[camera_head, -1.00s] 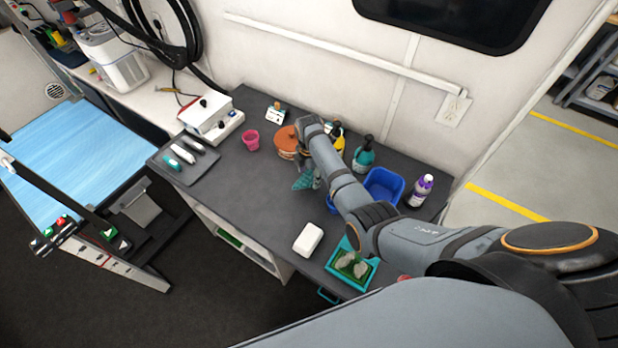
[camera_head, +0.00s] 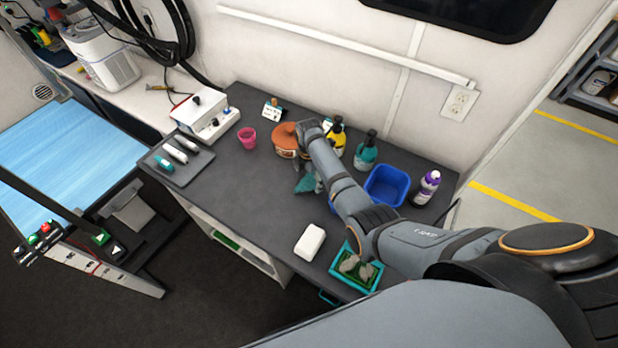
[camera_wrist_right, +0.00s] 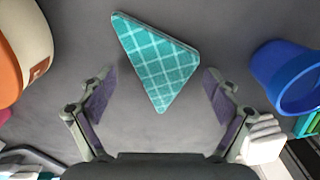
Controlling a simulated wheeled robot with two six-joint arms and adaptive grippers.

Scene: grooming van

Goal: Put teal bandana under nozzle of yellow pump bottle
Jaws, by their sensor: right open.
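The teal bandana (camera_head: 305,184) is a checked triangle on the dark grey counter, left of my right forearm, which hides part of it. In the right wrist view the bandana (camera_wrist_right: 158,62) shows whole between and ahead of my open fingers, and neither finger touches it. My right gripper (camera_wrist_right: 158,74) is empty and above the counter; in the head view my wrist mostly hides it. The yellow pump bottle (camera_head: 338,140) with a dark pump head stands behind my wrist, near the wall. Its nozzle is too small to make out. My left gripper is not in view.
A teal pump bottle (camera_head: 366,155), blue bin (camera_head: 402,187) and purple-and-white bottle (camera_head: 427,187) stand to the right. A white block (camera_head: 310,241) and teal tray (camera_head: 337,275) are in front. The counter's left middle is clear.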

